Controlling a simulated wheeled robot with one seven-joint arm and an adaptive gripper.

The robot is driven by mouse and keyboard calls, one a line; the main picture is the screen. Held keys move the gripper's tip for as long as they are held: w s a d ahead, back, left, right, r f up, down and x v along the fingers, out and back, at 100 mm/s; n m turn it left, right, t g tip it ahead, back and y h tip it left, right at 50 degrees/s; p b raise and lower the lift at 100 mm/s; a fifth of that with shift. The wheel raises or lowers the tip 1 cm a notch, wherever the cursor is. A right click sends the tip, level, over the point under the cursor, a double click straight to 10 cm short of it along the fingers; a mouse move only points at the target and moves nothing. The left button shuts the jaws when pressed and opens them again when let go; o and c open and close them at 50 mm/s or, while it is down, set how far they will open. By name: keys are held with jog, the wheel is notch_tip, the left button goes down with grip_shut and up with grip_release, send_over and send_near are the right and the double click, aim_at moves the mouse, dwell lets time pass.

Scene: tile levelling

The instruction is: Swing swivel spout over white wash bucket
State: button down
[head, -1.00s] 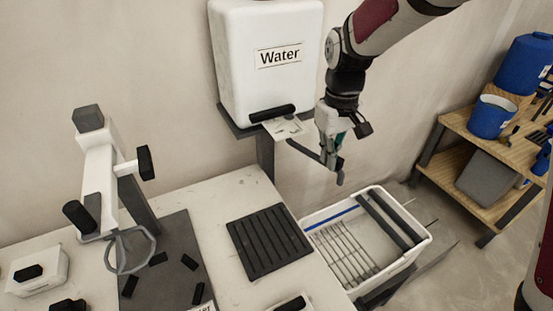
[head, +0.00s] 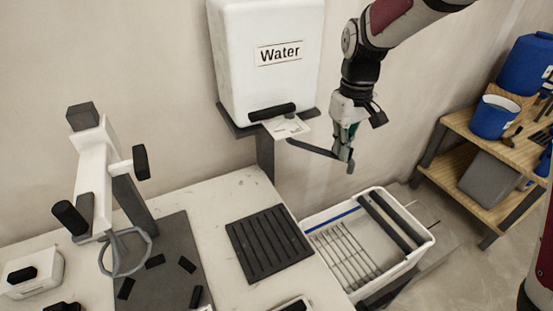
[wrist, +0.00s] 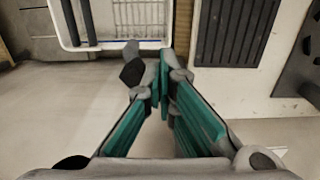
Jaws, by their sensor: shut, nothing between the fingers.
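The water tank (head: 262,62) stands on a bracket by the wall. Its dark swivel spout (head: 311,148) reaches right from under the tank to my gripper, and a dark end piece shows beside the fingers in the wrist view (wrist: 132,72). My gripper (head: 344,158) is shut with nothing between its teal fingers, which meet in the wrist view (wrist: 164,88). It is against or right beside the spout's outer end; contact is unclear. The white wash bucket (head: 402,264), with rack and rollers, is below and right of the spout end; its rim shows in the wrist view (wrist: 120,45).
A worktable (head: 205,190) holds a dark slatted mat (head: 268,243) left of the bucket. A white and grey stand (head: 98,165) is further left. A wooden shelf (head: 475,140) with a blue bucket (head: 492,117) is at right. Air above the wash bucket is clear.

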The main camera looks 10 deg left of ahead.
jog(key=shift+w+d+b, duration=0.2)
jog(key=shift+w, duration=0.3)
jog(key=shift+w+d+b, duration=0.15)
jog(key=shift+w+b, duration=0.05)
jog(key=shift+w, duration=0.3)
notch_tip(320, 180, up, 7)
jog(key=a+p, duration=0.1)
jog(key=p, duration=0.2)
jog(key=shift+s, duration=0.45)
